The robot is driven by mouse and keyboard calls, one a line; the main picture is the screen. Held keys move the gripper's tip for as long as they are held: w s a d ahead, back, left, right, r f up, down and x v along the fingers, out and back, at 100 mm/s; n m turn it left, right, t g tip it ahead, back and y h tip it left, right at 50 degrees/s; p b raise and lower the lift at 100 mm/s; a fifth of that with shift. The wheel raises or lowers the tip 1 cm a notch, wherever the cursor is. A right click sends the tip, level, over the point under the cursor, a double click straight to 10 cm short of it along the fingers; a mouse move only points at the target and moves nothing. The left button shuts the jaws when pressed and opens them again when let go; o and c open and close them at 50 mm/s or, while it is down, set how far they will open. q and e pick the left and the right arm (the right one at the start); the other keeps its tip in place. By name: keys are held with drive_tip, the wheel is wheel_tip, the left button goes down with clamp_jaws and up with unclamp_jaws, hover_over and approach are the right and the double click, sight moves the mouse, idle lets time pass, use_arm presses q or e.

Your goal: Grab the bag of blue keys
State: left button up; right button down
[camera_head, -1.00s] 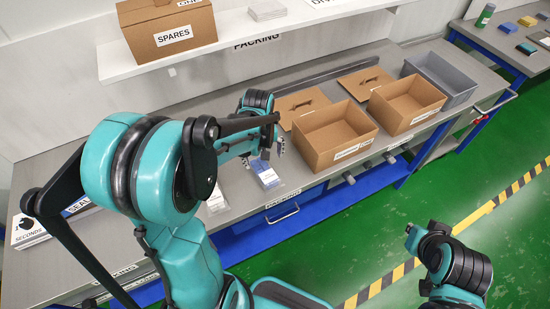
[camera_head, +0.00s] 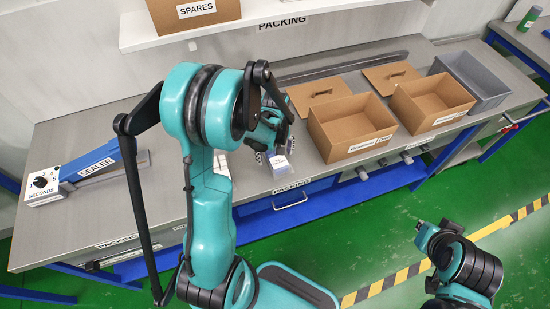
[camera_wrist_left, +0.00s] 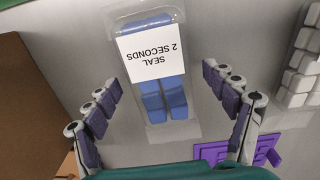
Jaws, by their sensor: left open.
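In the left wrist view, a clear bag of blue keys (camera_wrist_left: 176,97) lies flat on the grey bench, with a white label reading "SEAL 2 SECONDS". My left gripper (camera_wrist_left: 173,88) is open, its fingers on either side of the bag, with gaps showing on both sides. In the head view, the left gripper (camera_head: 277,152) hangs over the bag (camera_head: 280,165), hiding part of it. My right arm is at the lower right over the floor; its end (camera_head: 421,229) is too small to read as open or shut.
A bag of white keys (camera_wrist_left: 302,67) and a purple piece (camera_wrist_left: 238,152) lie to the right in the wrist view. An open cardboard box (camera_head: 350,148) stands right of the gripper, with another box (camera_head: 432,118) and a grey bin (camera_head: 490,95) beyond. A sealer (camera_head: 88,162) is left.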

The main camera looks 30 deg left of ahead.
use_arm(q)
drive_tip(key=c, duration=1.4)
drive_tip(key=shift+r, duration=0.1)
